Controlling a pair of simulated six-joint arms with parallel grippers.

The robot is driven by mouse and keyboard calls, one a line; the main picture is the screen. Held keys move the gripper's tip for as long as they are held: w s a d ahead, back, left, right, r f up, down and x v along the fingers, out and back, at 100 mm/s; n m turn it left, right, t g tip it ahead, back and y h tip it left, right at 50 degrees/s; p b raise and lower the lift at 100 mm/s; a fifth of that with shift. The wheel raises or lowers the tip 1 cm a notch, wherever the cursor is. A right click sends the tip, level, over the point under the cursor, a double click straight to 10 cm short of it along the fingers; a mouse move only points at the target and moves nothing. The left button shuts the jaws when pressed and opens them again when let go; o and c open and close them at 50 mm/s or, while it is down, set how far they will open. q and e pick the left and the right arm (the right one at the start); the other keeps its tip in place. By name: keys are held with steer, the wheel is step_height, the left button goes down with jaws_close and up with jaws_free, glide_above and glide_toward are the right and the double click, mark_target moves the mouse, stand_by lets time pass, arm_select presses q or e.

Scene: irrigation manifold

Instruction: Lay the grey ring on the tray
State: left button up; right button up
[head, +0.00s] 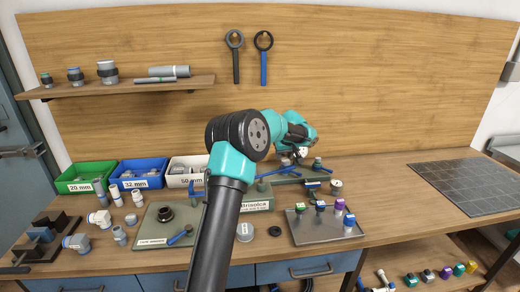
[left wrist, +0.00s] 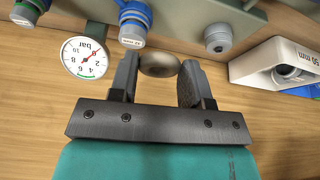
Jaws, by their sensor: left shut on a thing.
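My left gripper (head: 300,150) is over the back of the bench, above the green manifold with blue valves. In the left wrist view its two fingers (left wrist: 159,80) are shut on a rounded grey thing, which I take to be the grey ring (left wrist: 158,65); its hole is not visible. In the head view I cannot make out the ring at the gripper. The grey tray (head: 310,236) lies on the bench to the front right of the gripper, apart from it. Several small valves with coloured handles stand on the tray. My right gripper is not in view.
A pressure gauge (left wrist: 85,57) and blue fittings (left wrist: 134,20) are close to the left gripper. Labelled bins (head: 87,176) stand at the back left. A green plate (head: 158,236) is left of my arm. A black ring (head: 275,231) lies beside the tray. A dark tiled mat (head: 465,185) is at right.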

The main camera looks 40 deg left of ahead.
arm_select(q)
steer(key=d+f+m, duration=0.1)
steer(key=d+m, duration=0.1)
steer(key=d, duration=0.7)
steer(key=w+d+f+m+t+h, duration=0.1)
steer(key=d+m, duration=0.1)
steer(key=d, duration=0.7)
steer(key=d+f+m, duration=0.1)
steer(key=d+m, duration=0.2)
steer(key=d, duration=0.6)
steer(key=shift+w+f+t+h, duration=0.15)
steer(key=shift+w+t+h, duration=0.15)
steer(key=shift+h, duration=0.1)
steer(key=s+d+f+m+h, duration=0.1)
steer(key=s+d, duration=0.3)
steer(key=d, duration=0.4)
steer(key=s+d+f+m+h, duration=0.1)
steer(key=s+d+m, duration=0.3)
steer(key=d, duration=0.4)
steer(key=s+d+f+m+h, duration=0.1)
steer(key=s+d+f+m, duration=0.2)
steer(key=d, duration=0.5)
steer(key=shift+s+d+f, duration=0.25)
steer(key=shift+s, duration=0.5)
steer(key=shift+a, duration=0.15)
